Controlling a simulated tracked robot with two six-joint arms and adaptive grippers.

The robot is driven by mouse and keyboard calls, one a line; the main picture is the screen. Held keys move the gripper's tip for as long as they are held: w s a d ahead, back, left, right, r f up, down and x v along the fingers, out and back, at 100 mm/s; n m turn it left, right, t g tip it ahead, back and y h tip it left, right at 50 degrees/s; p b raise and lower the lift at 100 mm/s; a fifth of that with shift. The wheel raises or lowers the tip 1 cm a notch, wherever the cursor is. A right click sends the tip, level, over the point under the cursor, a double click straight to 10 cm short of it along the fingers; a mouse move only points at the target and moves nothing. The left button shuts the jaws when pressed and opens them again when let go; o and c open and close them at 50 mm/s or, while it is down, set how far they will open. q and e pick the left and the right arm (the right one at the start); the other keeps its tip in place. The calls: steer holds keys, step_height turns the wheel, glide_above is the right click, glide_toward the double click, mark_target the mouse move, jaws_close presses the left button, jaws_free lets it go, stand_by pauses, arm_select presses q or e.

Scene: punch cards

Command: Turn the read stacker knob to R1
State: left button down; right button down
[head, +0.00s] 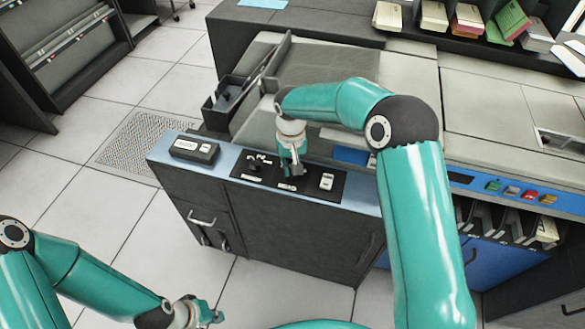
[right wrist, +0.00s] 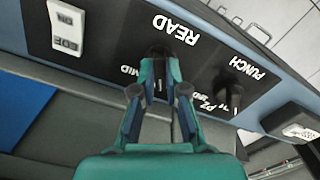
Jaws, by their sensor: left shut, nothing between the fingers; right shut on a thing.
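The black read stacker knob (right wrist: 158,50) is on a black panel (head: 312,187), below the word READ in the right wrist view. My right gripper (head: 293,173) is shut on it, and the fingers (right wrist: 160,68) cover most of the knob. The label MID shows left of the fingers. Which mark the knob points to cannot be made out. The punch knob (head: 254,162) stands beside it on the same panel and also shows in the right wrist view (right wrist: 230,92). My left gripper (head: 208,317) is shut and empty, low over the floor, away from the panel.
A white rocker switch (head: 327,181) is right of the read knob in the head view. A dark box with a white switch (head: 194,149) sits at the cabinet's left end. Coloured buttons (head: 511,191) are further right. The floor (head: 120,245) at left is clear.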

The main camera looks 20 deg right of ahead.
steer(key=shift+s+f+n, duration=0.15)
steer(key=shift+s+n, duration=0.05)
steer(key=shift+n, duration=1.4)
steer(key=c, duration=1.2)
jaws_free()
steer(key=shift+w+r, duration=0.1)
steer(key=shift+r, duration=0.1)
steer(key=shift+r, duration=0.2)
step_height(320, 180, up, 11)
steer(key=shift+r, duration=0.15)
